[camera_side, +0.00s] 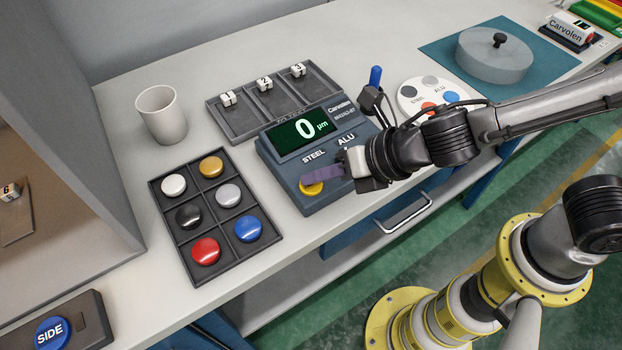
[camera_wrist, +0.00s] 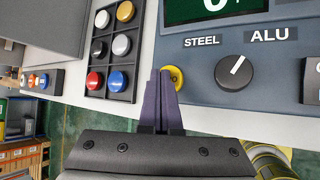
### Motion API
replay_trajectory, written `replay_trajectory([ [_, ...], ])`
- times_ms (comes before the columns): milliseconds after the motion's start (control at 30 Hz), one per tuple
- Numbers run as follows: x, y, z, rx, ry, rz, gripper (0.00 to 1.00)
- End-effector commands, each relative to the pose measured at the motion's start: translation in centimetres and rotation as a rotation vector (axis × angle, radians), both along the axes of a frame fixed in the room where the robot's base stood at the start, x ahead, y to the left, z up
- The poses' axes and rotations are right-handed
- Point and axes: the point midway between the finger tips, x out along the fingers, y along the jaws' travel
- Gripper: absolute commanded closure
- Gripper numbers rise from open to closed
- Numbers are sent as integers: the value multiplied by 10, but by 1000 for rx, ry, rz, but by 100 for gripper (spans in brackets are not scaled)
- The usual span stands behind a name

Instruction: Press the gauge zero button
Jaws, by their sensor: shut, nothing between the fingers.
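The gauge (camera_side: 287,180) is a dark blue-grey box on the bench, its green display (camera_side: 304,129) reading 0 µm. A round yellow button (camera_side: 311,188) sits at its front left corner, below the STEEL label. It also shows in the wrist view (camera_wrist: 178,77), partly covered by my fingers. My gripper (camera_side: 306,175) is shut and empty, its purple fingers together with the tips over the button. In the wrist view the tips (camera_wrist: 167,76) overlap the button's left part. I cannot tell whether they touch it. The selector knob (camera_wrist: 236,78) has its white mark pointing up right, towards ALU.
A black tray (camera_side: 217,217) of coloured caps lies left of the gauge. A grey rack (camera_side: 232,123) with numbered blocks stands behind it, and a white cup (camera_side: 162,115) at the back left.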

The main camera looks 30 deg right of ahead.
Motion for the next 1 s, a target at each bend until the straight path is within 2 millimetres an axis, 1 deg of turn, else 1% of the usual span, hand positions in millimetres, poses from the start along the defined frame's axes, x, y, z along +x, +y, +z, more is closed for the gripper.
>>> replay_trajectory([
  [367,0,0,-2,-2,2,0,100],
  [700,-1,0,13,-1,1,0,100],
  [1000,-1,0,14,-1,1,0,100],
])
